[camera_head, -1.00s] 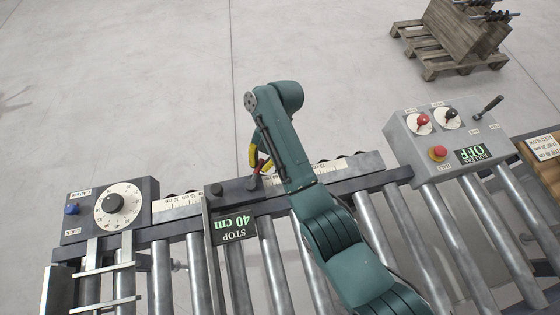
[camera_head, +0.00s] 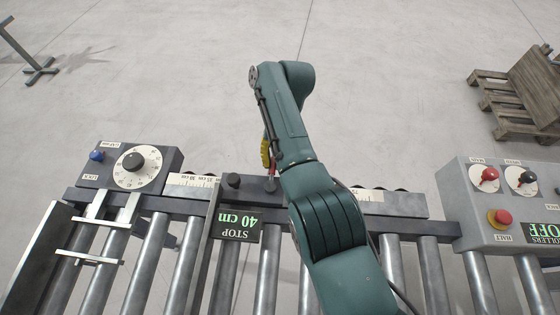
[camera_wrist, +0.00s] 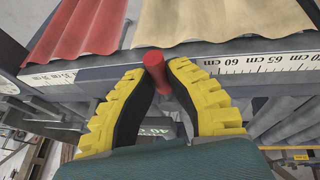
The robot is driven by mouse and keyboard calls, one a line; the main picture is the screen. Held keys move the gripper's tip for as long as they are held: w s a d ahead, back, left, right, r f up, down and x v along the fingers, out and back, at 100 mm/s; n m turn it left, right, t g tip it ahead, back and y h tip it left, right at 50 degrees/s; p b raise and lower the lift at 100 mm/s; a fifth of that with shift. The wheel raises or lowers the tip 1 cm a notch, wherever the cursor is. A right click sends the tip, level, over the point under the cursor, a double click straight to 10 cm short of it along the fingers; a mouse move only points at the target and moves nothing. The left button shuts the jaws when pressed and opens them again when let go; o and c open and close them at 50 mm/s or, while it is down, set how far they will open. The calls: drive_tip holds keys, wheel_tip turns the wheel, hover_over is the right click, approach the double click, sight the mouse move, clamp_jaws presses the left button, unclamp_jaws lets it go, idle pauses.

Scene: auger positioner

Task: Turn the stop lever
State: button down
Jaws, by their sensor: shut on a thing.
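The stop block carries a black knob (camera_head: 233,181) and a green-lit display (camera_head: 238,222) reading STOP 40 cm, on the scaled rail at the back of the rollers. The lever shows as a red round-ended handle (camera_wrist: 155,62) in the wrist view; its dark lower part (camera_head: 271,185) shows right of the knob in the head view. My gripper (camera_wrist: 154,82) has its two yellow-ribbed black fingers closed on the handle from either side. In the head view, only one yellow finger of my gripper (camera_head: 265,153) shows; my arm hides the rest.
A white dial (camera_head: 133,164) with a black knob and a blue button (camera_head: 97,155) sit left. A grey control box (camera_head: 495,210) with red and black switches and an OFF display stands right. The wrist view shows red (camera_wrist: 80,25) and beige (camera_wrist: 200,22) corrugated pieces beside the rail.

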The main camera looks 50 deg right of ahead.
drive_tip(key=shift+a+f, duration=0.1)
drive_tip(key=shift+f, duration=0.2)
drive_tip(key=c, duration=1)
unclamp_jaws()
drive_tip(key=shift+r, duration=0.2)
